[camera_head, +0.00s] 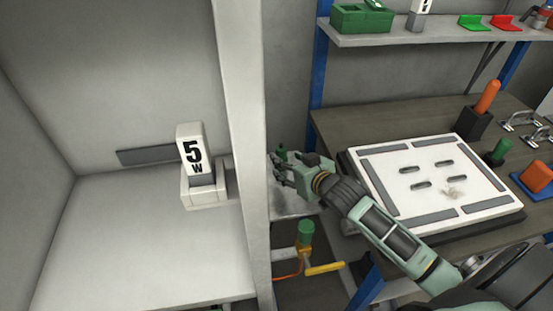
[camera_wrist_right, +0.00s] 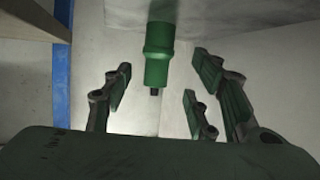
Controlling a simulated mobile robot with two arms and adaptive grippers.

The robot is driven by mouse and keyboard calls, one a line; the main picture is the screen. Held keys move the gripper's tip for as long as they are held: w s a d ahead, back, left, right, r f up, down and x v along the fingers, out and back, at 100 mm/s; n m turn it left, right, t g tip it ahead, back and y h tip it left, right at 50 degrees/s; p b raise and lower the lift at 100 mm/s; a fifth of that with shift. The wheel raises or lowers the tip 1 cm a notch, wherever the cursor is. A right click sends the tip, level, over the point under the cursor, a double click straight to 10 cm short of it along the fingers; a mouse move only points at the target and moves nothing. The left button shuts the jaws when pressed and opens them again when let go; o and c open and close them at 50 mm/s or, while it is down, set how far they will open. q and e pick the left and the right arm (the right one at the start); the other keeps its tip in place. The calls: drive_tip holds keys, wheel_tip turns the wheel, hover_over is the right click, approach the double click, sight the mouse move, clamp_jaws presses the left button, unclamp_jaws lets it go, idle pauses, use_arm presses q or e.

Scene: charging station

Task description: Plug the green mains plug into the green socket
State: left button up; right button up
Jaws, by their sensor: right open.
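A green cylindrical piece (camera_wrist_right: 158,52) with a stepped body and a short dark tip shows in the right wrist view. It looks like the green plug, but its prongs are not visible. My right gripper (camera_wrist_right: 156,88) is open, with its fingers on either side of this piece and not touching it. In the head view my right gripper (camera_head: 276,171) is beside the pale upright post, and a small green bit (camera_head: 283,153) shows just behind its fingers. I cannot make out a green socket for certain. My left gripper is not in view.
A pale post (camera_head: 243,130) stands just left of the gripper. A green-topped yellow item (camera_head: 305,238) with an orange cable is below. A slotted white panel (camera_head: 385,165) lies on the workbench at right.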

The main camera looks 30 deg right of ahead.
sight(284, 157)
drive_tip(key=x, duration=0.2)
drive_tip(key=shift+w+d+f, duration=0.1)
drive_tip(key=shift+w+d, duration=0.05)
drive_tip(key=shift+w, duration=0.25)
drive_tip(key=x, duration=0.3)
drive_tip(key=shift+w+f, duration=0.1)
drive_tip(key=c, duration=0.7)
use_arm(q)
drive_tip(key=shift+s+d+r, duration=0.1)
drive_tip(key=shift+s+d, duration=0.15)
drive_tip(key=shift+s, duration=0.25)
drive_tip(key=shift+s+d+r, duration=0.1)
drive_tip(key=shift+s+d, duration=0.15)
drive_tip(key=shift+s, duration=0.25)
use_arm(e)
drive_tip(key=c, duration=0.6)
